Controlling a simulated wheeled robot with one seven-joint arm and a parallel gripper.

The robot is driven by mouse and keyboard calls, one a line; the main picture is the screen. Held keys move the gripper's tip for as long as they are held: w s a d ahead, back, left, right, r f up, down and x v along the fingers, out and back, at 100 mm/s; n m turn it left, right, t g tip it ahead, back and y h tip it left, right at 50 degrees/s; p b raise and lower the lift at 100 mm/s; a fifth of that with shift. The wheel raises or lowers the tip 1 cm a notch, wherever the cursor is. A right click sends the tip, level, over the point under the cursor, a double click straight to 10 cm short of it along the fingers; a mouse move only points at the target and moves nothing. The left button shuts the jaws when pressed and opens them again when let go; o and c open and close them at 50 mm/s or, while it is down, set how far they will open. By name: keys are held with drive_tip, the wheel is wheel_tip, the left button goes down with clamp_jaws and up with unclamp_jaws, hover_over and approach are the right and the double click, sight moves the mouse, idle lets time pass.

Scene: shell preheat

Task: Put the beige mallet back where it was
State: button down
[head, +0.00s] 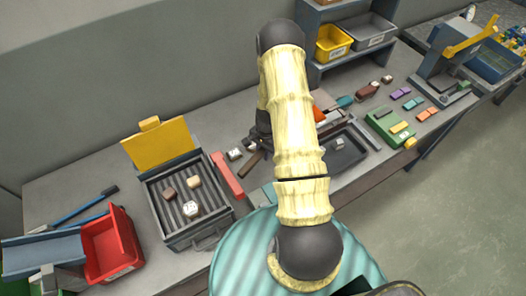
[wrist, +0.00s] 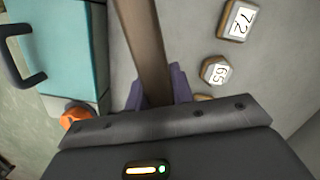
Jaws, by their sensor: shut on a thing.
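In the wrist view my gripper (wrist: 158,90) has its purple fingers shut on a long brown handle (wrist: 142,35), which runs up out of the top of the picture. I take this to be the mallet's handle; no beige head can be made out. In the head view a brown bar (head: 251,161) shows beside my arm near the middle of the bench, probably the same handle. My gripper is mostly hidden behind my arm there. I cannot tell whether the handle touches the bench.
Labelled blocks 72 (wrist: 239,20) and 65 (wrist: 215,71) lie right of the handle. A teal box (wrist: 72,50) and an orange knob (wrist: 75,116) are left. An open yellow-lidded heater (head: 203,228), red bin (head: 112,247), dark tray (head: 347,155) and green device (head: 391,126) stand on the bench.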

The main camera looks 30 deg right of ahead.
drive_tip(key=b, duration=0.3)
hover_over(263, 168)
drive_tip(key=shift+w+d+f, duration=0.1)
drive_tip(key=shift+f, duration=1.2)
drive_tip(key=shift+w+d+f, duration=0.1)
drive_tip(key=shift+f, duration=1.2)
drive_tip(key=shift+f+b, duration=0.5)
drive_tip(key=shift+f, duration=0.2)
drive_tip(key=shift+w+f, duration=0.1)
drive_tip(key=shift+f, duration=0.2)
drive_tip(key=shift+f+b, duration=0.2)
drive_tip(key=shift+b, duration=0.2)
drive_tip(key=c, duration=1.2)
unclamp_jaws()
drive_tip(key=shift+o, duration=0.4)
drive_tip(key=shift+s, duration=0.2)
drive_tip(key=shift+w+r, duration=0.1)
drive_tip(key=shift+r, duration=0.3)
drive_tip(key=r+b, duration=0.1)
drive_tip(key=r, duration=0.4)
drive_tip(key=d+r+b, duration=0.1)
drive_tip(key=r, duration=0.5)
drive_tip(key=d+r+b, duration=0.1)
drive_tip(key=r, duration=0.4)
drive_tip(key=shift+w+r, duration=0.25)
drive_tip(key=shift+w, duration=0.1)
